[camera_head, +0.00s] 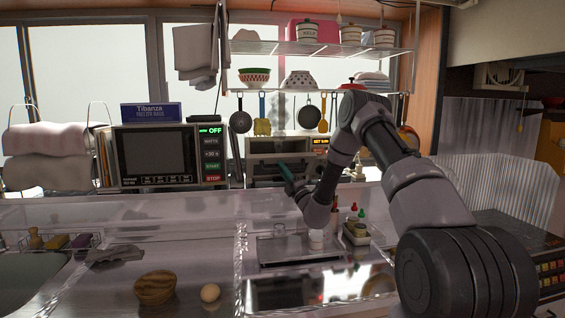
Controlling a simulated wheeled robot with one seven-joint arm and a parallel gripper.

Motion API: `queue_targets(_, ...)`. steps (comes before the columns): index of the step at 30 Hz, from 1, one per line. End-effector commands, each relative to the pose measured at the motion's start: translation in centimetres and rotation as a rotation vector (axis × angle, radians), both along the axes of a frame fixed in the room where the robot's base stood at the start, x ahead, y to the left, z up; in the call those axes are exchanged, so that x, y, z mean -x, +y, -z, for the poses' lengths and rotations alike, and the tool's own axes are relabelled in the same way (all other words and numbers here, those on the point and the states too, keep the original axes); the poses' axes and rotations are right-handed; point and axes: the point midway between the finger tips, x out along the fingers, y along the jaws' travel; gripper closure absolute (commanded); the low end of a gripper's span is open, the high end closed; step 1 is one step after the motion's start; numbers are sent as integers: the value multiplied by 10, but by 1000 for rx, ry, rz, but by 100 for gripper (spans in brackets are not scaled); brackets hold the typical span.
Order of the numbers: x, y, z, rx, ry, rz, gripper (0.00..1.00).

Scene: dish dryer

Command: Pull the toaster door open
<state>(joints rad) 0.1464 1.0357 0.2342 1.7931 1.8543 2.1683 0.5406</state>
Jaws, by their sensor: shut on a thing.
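The toaster (262,146) stands on the back counter, right of the microwave, with an orange-lit display at its right. Its door (263,171) is on the front, partly covered by my gripper. My gripper (285,170) reaches in from the right at the middle of the toaster front. It is shut on what looks like the toaster door's handle, which is small and mostly hidden behind the fingers. How far the door stands open is hard to tell from here.
A microwave (155,155) stands to the left. Pans and utensils hang from a wire shelf (310,48) above the toaster. In front lie a wooden bowl (155,288), an egg (210,292), a tray (285,250) and a small condiment caddy (356,234). My arm fills the right side.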

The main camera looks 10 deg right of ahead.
Motion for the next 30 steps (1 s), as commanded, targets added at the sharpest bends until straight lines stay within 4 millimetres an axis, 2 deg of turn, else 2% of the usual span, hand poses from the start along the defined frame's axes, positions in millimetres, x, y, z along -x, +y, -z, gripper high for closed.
queue_targets(3,4,-1,17,-3,5,2,100)
queue_targets(12,8,0,46,-1,4,0,100)
queue_targets(21,8,0,59,-1,2,-1,100)
queue_targets(30,8,0,61,-1,0,-1,100)
